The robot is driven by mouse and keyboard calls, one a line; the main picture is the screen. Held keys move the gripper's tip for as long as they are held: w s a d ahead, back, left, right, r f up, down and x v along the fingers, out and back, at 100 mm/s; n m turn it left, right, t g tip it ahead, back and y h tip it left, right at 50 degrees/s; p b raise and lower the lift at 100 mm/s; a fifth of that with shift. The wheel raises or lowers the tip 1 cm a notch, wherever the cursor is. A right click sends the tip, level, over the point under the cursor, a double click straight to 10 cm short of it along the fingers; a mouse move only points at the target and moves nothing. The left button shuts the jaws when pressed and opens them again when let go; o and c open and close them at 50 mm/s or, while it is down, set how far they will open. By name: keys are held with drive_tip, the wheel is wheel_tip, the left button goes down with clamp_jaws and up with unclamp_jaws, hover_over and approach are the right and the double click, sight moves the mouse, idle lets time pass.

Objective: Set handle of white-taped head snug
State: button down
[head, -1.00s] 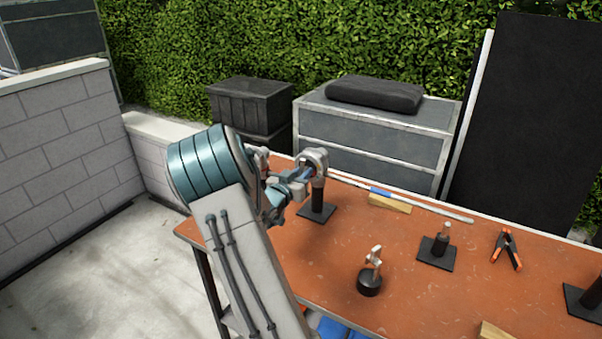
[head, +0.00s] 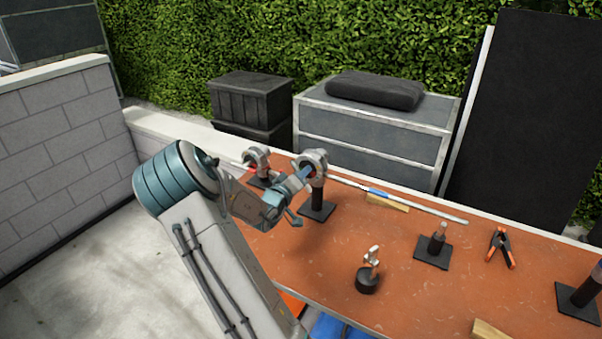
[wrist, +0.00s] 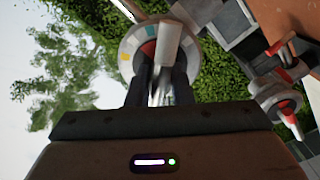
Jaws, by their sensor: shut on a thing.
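A grey round grip head (head: 313,158) stands on a black post with a square base at the table's far left. In the wrist view the head (wrist: 130,50) fills the upper middle, with white, yellow and teal patches on its face. A pale handle (wrist: 166,48) runs down from it between my dark fingers. My gripper (head: 303,177) is shut on this handle; it also shows in the wrist view (wrist: 161,88). The fingers hide the handle's lower part. I cannot tell how tight the handle is.
A second head (head: 257,158) with red on it stands just left, close to my wrist; it also shows in the wrist view (wrist: 278,98). A long rod (head: 430,209) lies behind.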

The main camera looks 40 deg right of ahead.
drive_tip(key=shift+s+d+r, duration=0.1)
drive_tip(key=shift+d, duration=0.05)
idle(0.4)
drive_tip(key=c, duration=0.7)
unclamp_jaws()
drive_tip(key=shift+s, duration=0.1)
drive_tip(key=shift+n, duration=0.3)
drive_tip(key=shift+a, duration=0.3)
drive_tip(key=b+v, duration=0.2)
drive_tip(key=v, duration=1.1)
drive_tip(key=shift+a+b, duration=0.25)
drive_tip(key=shift+b, duration=0.05)
